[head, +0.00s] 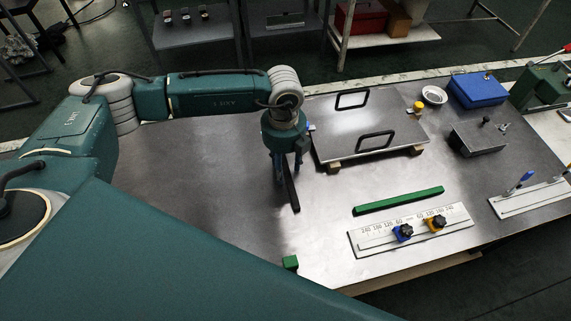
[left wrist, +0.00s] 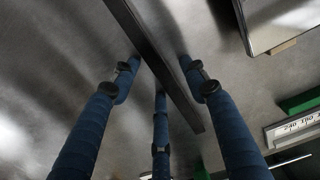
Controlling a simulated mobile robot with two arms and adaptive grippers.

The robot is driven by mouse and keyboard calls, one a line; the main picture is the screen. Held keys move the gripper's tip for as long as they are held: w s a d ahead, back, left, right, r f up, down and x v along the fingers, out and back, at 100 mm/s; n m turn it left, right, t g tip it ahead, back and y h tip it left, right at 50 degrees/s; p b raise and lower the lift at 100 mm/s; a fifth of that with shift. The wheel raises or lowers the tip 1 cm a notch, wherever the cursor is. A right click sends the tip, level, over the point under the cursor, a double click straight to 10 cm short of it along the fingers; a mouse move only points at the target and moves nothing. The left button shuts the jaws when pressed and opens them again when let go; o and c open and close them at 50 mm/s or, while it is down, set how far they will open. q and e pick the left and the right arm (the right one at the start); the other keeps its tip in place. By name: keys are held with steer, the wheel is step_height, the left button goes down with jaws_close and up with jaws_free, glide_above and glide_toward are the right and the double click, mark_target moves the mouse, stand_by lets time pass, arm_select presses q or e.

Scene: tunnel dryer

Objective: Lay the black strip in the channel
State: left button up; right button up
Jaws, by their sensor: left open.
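The black strip (head: 293,194) lies on the metal table below my left gripper, its near end showing in the head view. My left gripper (head: 286,172) points down over it, open. In the left wrist view the strip (left wrist: 160,62) runs diagonally between the spread blue fingers of the gripper (left wrist: 160,85), with no clear grip on it. The far part of the strip is hidden by the gripper in the head view. A white scale plate (head: 374,248) with a long slot, a blue clamp and a yellow clamp lies to the right; I cannot tell whether its slot is the channel. My right gripper is not in view.
A green bar (head: 400,200) lies behind the scale plate. A metal plate with two black handles (head: 340,128) stands on blocks close to the gripper's right. A small green block (head: 290,262) is near the front edge. The table's left part (head: 190,180) is clear.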

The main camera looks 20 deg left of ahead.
arm_select(q)
jaws_close()
steer(key=shift+r, duration=0.1)
